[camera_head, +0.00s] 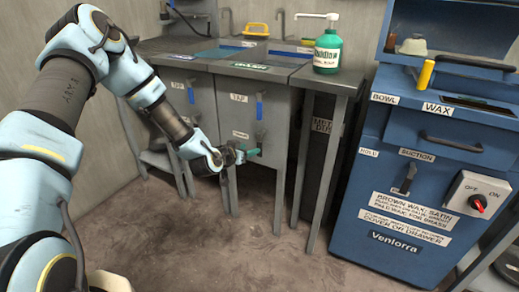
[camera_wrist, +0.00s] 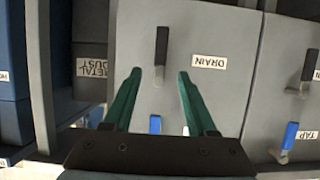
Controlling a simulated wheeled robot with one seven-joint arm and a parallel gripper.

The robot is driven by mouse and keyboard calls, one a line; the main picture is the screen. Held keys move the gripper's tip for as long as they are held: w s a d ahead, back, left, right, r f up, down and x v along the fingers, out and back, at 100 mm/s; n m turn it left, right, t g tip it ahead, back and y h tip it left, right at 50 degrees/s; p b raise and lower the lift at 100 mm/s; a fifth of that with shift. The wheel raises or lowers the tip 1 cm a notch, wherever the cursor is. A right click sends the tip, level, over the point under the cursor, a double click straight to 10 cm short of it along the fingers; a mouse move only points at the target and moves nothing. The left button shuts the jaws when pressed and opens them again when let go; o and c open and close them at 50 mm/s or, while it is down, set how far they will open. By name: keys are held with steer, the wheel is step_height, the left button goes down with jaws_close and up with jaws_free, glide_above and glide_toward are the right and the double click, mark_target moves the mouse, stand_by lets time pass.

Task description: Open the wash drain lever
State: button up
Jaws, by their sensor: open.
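In the wrist view, a black drain lever (camera_wrist: 162,45) stands beside a DRAIN label (camera_wrist: 209,62) on a grey sink front (camera_wrist: 230,30). My gripper (camera_wrist: 159,75) is open, with a green finger on each side of the lever's pale lower end in the picture. I cannot tell how far the fingertips are from the panel, and nothing is held. In the head view my gripper (camera_head: 246,153) is low in front of the right sink's front (camera_head: 236,100), by its small drain label (camera_head: 240,134). The lever there is mostly hard to make out.
A blue tap lever (camera_head: 259,108) sits above the gripper in the head view. A second blue lever (camera_head: 191,93) is on the left sink. A green pump bottle (camera_head: 327,52) stands on the bench. A blue wax machine (camera_head: 400,175) is at right. Floor before the sinks is clear.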

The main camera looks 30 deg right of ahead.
mark_target(259, 145)
steer(key=x, duration=0.9)
steer(key=shift+w+d+f, duration=0.15)
steer(key=shift+w+d, duration=0.05)
steer(key=shift+d, duration=0.05)
steer(key=shift+c, duration=0.4)
jaws_close()
stand_by(0.6)
